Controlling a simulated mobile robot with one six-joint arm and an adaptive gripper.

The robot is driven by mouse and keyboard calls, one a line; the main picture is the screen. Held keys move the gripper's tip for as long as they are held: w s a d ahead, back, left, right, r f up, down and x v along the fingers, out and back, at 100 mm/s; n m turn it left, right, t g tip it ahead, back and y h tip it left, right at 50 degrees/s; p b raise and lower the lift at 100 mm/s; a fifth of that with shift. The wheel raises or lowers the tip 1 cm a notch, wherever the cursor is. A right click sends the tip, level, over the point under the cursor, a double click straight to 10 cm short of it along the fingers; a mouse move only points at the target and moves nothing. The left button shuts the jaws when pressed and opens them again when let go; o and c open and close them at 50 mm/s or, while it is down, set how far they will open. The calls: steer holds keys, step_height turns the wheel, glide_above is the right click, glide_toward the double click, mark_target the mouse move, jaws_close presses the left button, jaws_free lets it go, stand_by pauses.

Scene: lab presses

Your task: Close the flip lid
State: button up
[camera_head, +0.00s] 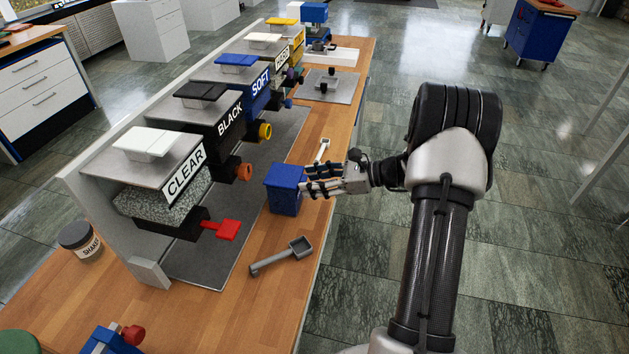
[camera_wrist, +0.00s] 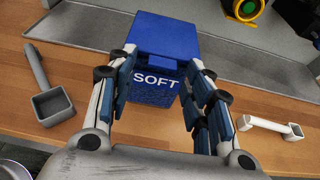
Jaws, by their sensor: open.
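A blue box (camera_head: 284,201) marked SOFT stands on the wooden table by the grey mat. It also shows in the wrist view (camera_wrist: 155,90). Its blue flip lid (camera_head: 287,176) lies over the top and looks flat; the lid (camera_wrist: 162,35) fills the upper middle of the wrist view. I cannot tell whether it is fully seated. My gripper (camera_head: 310,182) is at the right side of the box, level with its upper part. In the wrist view its fingers (camera_wrist: 158,98) are open and apart, one on each side of the SOFT face. Contact with the box is unclear.
A row of dispensers (camera_head: 187,175), marked CLEAR, BLACK and SOFT among others, stands behind the box. A grey scoop (camera_head: 283,256) lies in front of it and a white scoop (camera_head: 322,150) lies beyond. A shaker jar (camera_head: 81,241) stands at the left. The table's right edge is close to my gripper.

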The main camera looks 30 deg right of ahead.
steer(key=v, duration=1.2)
stand_by(0.4)
steer(key=s+a+r+n+g+h, duration=0.1)
steer(key=s+a+r+n+g, duration=0.25)
steer(key=a+n, duration=0.45)
steer(key=s+a+r+n+g+h, duration=0.2)
steer(key=a+r+n+g, duration=0.25)
steer(key=a, duration=0.75)
steer(key=s+a+r+n+t+h, duration=0.1)
steer(key=s+a+n+h, duration=0.2)
steer(key=s+n, duration=0.4)
steer(key=s+a+r+n+t+h, duration=0.1)
steer(key=s+a+r+n+h, duration=0.1)
steer(key=s+a+n+h, duration=0.2)
steer(key=shift+s+a+n+t, duration=0.4)
steer(key=shift+s+n, duration=1.25)
steer(key=shift+s, duration=0.85)
